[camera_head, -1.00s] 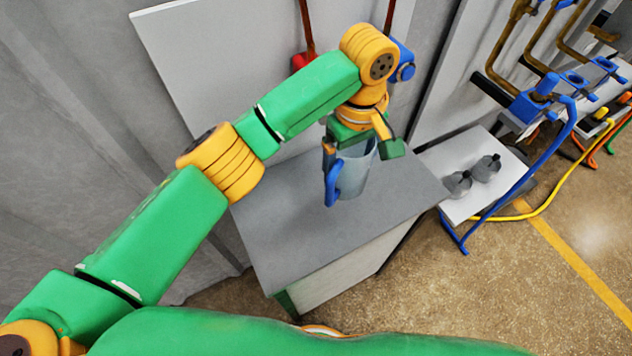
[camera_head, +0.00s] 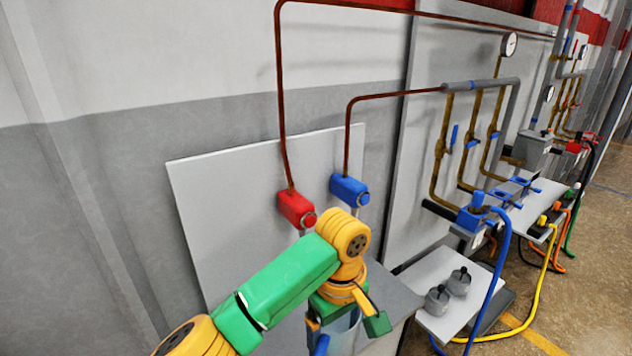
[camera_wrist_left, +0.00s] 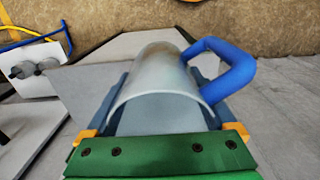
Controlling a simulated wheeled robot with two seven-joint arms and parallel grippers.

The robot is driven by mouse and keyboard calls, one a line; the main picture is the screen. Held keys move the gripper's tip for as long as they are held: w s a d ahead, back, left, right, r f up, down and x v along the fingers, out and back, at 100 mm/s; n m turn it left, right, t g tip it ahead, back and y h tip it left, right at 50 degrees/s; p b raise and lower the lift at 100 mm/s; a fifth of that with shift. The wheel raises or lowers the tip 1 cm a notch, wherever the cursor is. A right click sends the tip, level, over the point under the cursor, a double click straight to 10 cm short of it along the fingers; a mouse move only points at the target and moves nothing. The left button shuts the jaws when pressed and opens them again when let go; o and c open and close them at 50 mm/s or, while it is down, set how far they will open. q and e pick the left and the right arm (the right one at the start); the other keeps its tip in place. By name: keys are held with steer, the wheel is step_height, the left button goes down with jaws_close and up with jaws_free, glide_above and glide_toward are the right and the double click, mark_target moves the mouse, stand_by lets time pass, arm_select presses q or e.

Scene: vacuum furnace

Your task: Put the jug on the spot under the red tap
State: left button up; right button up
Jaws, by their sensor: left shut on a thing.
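The jug (camera_head: 343,337) is a grey cylinder with a blue handle. My left gripper (camera_head: 346,322) is shut on it over the grey counter (camera_head: 398,292). In the left wrist view the jug (camera_wrist_left: 155,85) lies between the fingers of the left gripper (camera_wrist_left: 158,128), its blue handle to the right. The red tap (camera_head: 296,208) is on the wall panel, just behind and left of my left wrist. My arm hides the spot under it. I cannot tell whether the jug touches the counter. My right gripper is not in view.
A blue tap (camera_head: 349,189) is right of the red one, close behind my wrist. Brown pipes (camera_head: 283,110) run up from the taps. A low white shelf (camera_head: 425,275) with two grey weights (camera_head: 458,281) stands to the right, near blue and yellow hoses.

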arm_select(q)
steer(key=shift+a+r, duration=0.15)
steer(key=shift+a, duration=0.15)
steer(key=a+r+m, duration=0.2)
steer(key=a+m, duration=0.1)
steer(key=a, duration=0.5)
steer(key=s+a+f+m, duration=0.1)
steer(key=s+a+m, duration=0.2)
steer(key=s+a, duration=0.7)
steer(key=shift+m, duration=0.4)
